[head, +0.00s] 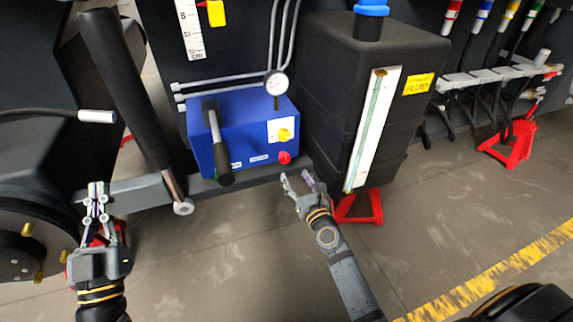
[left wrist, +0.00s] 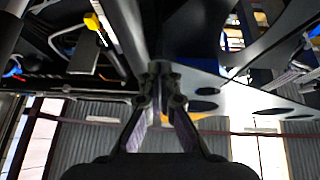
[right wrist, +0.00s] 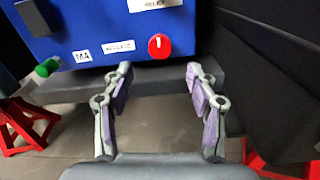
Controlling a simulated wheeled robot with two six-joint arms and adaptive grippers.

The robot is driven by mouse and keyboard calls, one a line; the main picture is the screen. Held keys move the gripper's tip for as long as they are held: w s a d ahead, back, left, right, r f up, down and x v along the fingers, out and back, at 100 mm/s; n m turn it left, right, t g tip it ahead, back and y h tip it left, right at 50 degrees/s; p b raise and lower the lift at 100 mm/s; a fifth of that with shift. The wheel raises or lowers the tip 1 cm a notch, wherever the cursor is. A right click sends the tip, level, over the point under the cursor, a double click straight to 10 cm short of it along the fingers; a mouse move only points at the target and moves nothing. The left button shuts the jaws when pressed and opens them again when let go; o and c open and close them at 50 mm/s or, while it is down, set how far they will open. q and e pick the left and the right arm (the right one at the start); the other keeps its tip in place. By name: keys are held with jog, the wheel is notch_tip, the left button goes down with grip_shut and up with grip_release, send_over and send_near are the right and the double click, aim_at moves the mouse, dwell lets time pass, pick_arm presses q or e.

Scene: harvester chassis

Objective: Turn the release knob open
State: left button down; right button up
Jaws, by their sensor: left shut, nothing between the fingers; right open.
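A red knob (head: 284,157) sits low on the front right of a blue box (head: 245,160). In the right wrist view the knob (right wrist: 159,46) shows a short white mark near its top centre, pointing upright. A yellow knob (head: 285,134) on a pale plate is just above it. My right gripper (head: 302,179) is open and empty, just below and in front of the red knob, apart from it. In the right wrist view its fingers (right wrist: 159,72) spread either side of the knob's line. My left gripper (head: 98,187) is shut and empty at the far left.
A black lever handle (head: 218,145) sticks out from the blue box. A gauge (head: 276,83) stands above it. A tall black tank (head: 335,90) stands close on the right, over a red stand (head: 360,206). A dark rail (head: 240,182) runs below the box. The floor in front is free.

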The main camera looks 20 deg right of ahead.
aim_at(286, 160)
jog(key=w, duration=0.4)
jog(key=shift+w+a, duration=0.15)
jog(key=w, duration=0.4)
jog(key=shift+w+a+b, duration=0.1)
jog(key=shift+b, duration=0.3)
pick_arm(q)
jog(key=r+t, duration=0.1)
jog(key=s+r, duration=0.1)
jog(key=r, duration=0.1)
jog(key=s+r+t, duration=0.1)
jog(key=r, duration=0.1)
jog(key=shift+s+d+m+t+h, duration=0.1)
jog(key=shift+s+m+t+h, duration=0.2)
jog(key=shift+h, duration=0.1)
pick_arm(e)
jog(key=shift+c, duration=0.3)
